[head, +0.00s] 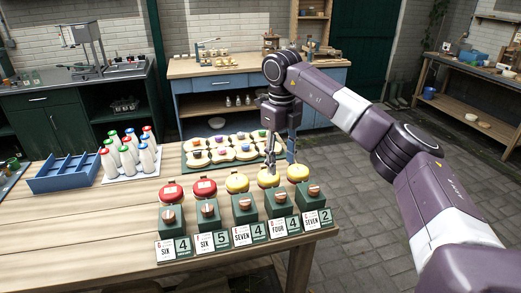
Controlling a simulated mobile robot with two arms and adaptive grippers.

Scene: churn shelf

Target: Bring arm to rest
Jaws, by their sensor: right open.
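My right arm comes in from the right and reaches over the far right part of the wooden table (90,230). My right gripper (280,158) points down, open, just above the row of red and yellow round-topped items, near the fourth one, a yellow top (268,181). Whether it touches that top cannot be told. Nothing shows between its fingers. My left gripper is not in view.
Red tops (171,192) and yellow tops stand behind green numbered card stands (175,240). A green tray (205,165) of cream pieces lies behind. White bottles (130,153) and a blue divided crate (68,177) stand left. The table's left front is clear.

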